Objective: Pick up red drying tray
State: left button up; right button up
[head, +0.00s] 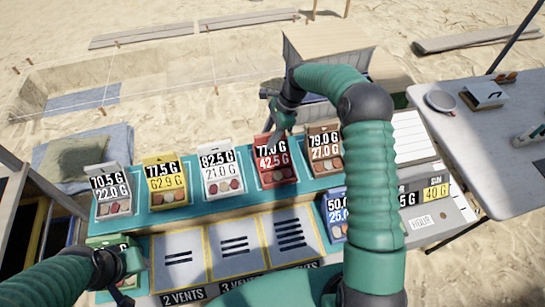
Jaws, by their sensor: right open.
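The red drying tray (275,161) stands in the back row on the teal shelf, labelled 77.0 G and 42.5 G, with small round pieces at its lower edge. My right gripper (282,128) is open and points down at the top edge of the red tray, partly covering its label. I cannot tell whether it touches the tray. My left gripper (123,284) is low at the left, by the front left corner of the bench. Its fingers are too small and hidden to read.
A white tray (222,174) stands left of the red one and a brown tray (325,152) close on its right. Yellow (166,181) and another white tray (112,192) are further left. A blue tray (337,215) is partly behind my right arm. Marked grey panels (234,257) lie in front.

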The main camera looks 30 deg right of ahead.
jog(key=shift+f, duration=0.2)
dwell(0.4)
jog(key=shift+c, duration=0.3)
jog(key=shift+s, duration=0.1)
grip_shut()
dwell(1.0)
